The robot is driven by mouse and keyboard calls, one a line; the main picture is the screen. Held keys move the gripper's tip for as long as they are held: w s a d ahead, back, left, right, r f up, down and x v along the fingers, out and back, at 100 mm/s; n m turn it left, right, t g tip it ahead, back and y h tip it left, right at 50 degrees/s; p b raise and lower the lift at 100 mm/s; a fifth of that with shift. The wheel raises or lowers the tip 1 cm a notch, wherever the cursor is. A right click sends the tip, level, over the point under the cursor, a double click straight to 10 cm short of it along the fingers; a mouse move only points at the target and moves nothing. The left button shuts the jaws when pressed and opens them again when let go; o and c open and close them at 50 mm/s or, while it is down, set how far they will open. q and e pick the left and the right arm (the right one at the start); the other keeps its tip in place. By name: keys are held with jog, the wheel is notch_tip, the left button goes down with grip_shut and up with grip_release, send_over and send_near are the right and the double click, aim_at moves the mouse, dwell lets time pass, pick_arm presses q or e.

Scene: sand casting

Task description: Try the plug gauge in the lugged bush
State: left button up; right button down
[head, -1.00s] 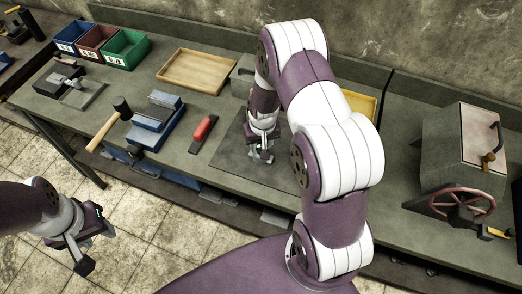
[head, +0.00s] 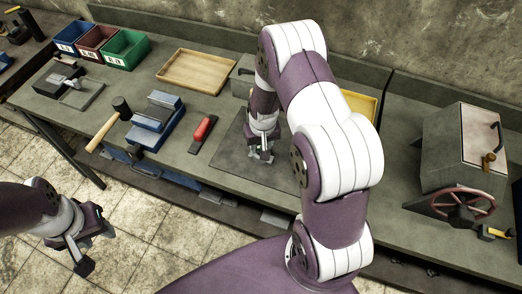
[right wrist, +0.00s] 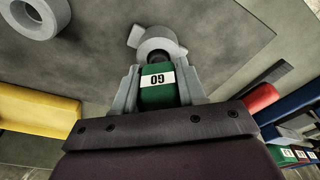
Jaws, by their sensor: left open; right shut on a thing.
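In the right wrist view the plug gauge (right wrist: 157,90) has a green handle with a white label reading "GO". My right gripper (right wrist: 158,86) is shut on this handle. In the head view my right gripper (head: 261,152) is low over the dark mat (head: 237,160), and the gauge and bush are hardly visible. My left gripper (head: 88,245) is open and empty, away from the bench.
Another grey ring (right wrist: 40,14) stands at the upper left of the right wrist view, near a yellow tray (right wrist: 35,112). A red-handled tool (head: 203,130), a blue vise (head: 155,125), a mallet (head: 108,122) and a wooden tray (head: 197,70) are left of the mat.

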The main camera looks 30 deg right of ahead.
jog(key=shift+r, duration=0.1)
jog(key=shift+r+p, duration=2.6)
jog(key=shift+r, duration=0.45)
jog(key=shift+r, duration=0.1)
notch_tip(320, 180, up, 5)
jog(key=p, duration=0.4)
